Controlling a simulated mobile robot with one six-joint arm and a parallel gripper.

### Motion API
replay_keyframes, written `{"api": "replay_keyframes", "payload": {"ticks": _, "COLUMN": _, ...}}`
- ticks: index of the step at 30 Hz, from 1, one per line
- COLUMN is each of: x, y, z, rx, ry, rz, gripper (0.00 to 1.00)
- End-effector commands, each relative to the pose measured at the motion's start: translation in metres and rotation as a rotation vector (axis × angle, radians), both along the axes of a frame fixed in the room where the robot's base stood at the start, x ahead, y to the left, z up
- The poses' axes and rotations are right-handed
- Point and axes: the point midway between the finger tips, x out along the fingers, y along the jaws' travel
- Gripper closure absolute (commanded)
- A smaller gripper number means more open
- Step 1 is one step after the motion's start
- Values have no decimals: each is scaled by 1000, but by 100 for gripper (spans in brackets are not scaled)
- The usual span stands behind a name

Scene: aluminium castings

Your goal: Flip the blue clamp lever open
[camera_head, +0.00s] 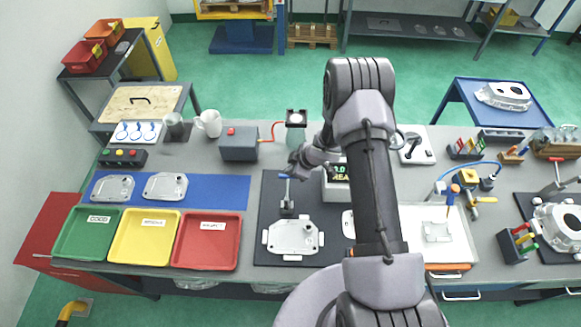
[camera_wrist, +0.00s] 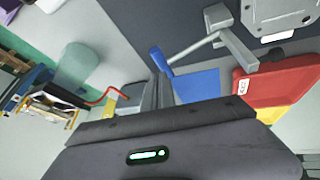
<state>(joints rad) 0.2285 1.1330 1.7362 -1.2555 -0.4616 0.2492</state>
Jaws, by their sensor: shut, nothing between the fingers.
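The blue clamp lever (camera_head: 284,177) stands up from a grey toggle clamp (camera_head: 287,207) on the dark mat. In the wrist view its blue grip (camera_wrist: 161,61) ends a metal bar running to the clamp body (camera_wrist: 228,35). My gripper (camera_head: 293,170) is beside the top of the lever. In the wrist view the shut, empty fingers (camera_wrist: 158,88) are right by the blue grip; I cannot tell whether they touch it. An aluminium casting (camera_head: 293,237) lies flat in front of the clamp, and its edge shows in the wrist view (camera_wrist: 285,14).
A grey box with a red button (camera_head: 239,144) and a lidded bottle (camera_head: 296,131) stand behind the clamp. A display box (camera_head: 337,186) is close on the right. Green (camera_head: 69,250), yellow (camera_head: 117,257) and red (camera_head: 181,258) trays are to the left.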

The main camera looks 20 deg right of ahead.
Motion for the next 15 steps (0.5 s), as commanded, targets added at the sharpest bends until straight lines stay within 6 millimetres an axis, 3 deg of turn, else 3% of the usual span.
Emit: {"api": "replay_keyframes", "payload": {"ticks": 15, "x": 9, "y": -3, "z": -20, "rx": 0, "ry": 3, "rz": -1, "gripper": 100}}
